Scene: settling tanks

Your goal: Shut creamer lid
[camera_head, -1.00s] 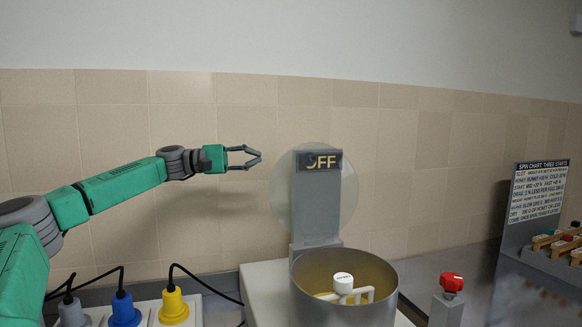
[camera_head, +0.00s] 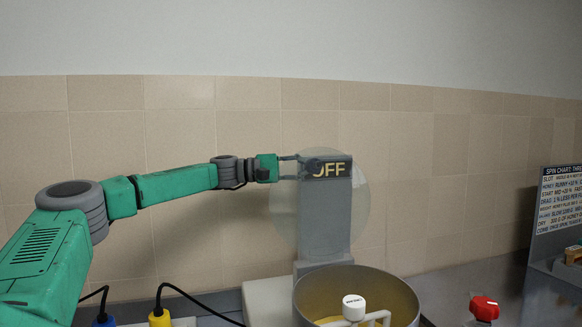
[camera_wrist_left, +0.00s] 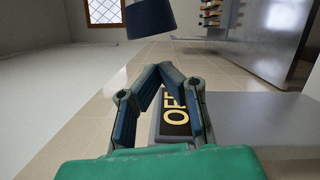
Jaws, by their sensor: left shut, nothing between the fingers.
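The creamer is a grey metal drum (camera_head: 405,293) with a yellowish inside, at the bottom centre of the head view. Its lid, a clear round disc (camera_head: 283,215), stands upright above and behind the drum, in front of a grey post with an OFF sign (camera_head: 334,169). In the left wrist view the gripper (camera_wrist_left: 161,66) is closed below a dark blue cylinder (camera_wrist_left: 149,19), perhaps the knob.
A white cap (camera_head: 354,307) on a white frame sits inside the drum. A red knob (camera_head: 484,308) stands to the right, with a chart board (camera_head: 560,205) beyond. Blue and yellow plugs (camera_head: 160,318) with black cables lie at lower left. The tiled wall is behind.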

